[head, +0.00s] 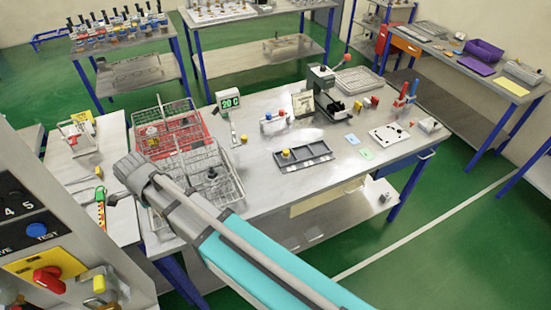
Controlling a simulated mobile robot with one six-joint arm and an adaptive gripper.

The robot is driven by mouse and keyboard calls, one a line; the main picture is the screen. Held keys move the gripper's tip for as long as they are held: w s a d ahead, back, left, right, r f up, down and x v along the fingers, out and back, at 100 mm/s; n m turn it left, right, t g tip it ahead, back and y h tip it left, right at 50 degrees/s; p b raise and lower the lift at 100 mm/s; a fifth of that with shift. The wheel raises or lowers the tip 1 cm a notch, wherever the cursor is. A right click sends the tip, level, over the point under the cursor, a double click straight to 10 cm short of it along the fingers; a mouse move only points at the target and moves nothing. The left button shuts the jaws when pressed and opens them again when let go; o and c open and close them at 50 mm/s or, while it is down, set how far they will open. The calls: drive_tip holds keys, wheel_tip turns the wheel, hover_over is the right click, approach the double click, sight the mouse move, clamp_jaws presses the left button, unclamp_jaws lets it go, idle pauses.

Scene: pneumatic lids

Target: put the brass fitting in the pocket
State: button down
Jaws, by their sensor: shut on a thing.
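My gripper (132,170) is at the left end of my arm, above the left edge of the metal bench and beside the wire baskets. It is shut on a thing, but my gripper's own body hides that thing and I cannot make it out. I cannot pick out the brass fitting for certain. A dark tray (318,160) with several compartments lies on the bench right of the baskets. A small yellow-topped piece (286,153) stands in its left part. I cannot tell which compartment is the pocket.
A red wire basket (185,124) and a grey wire basket (228,183) stand between my gripper and the tray. A green display (229,102) stands behind them. A dark press (322,85) stands behind the tray. The bench in front of the tray is clear.

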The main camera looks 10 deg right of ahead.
drive_tip(key=s+d+f+m+b, duration=0.1)
drive_tip(key=s+d+f+b, duration=0.3)
drive_tip(key=d+f+b, duration=0.1)
drive_tip(key=shift+s+f, duration=0.2)
drive_tip(key=shift+f, duration=0.15)
drive_tip(key=shift+d, duration=0.1)
idle(0.5)
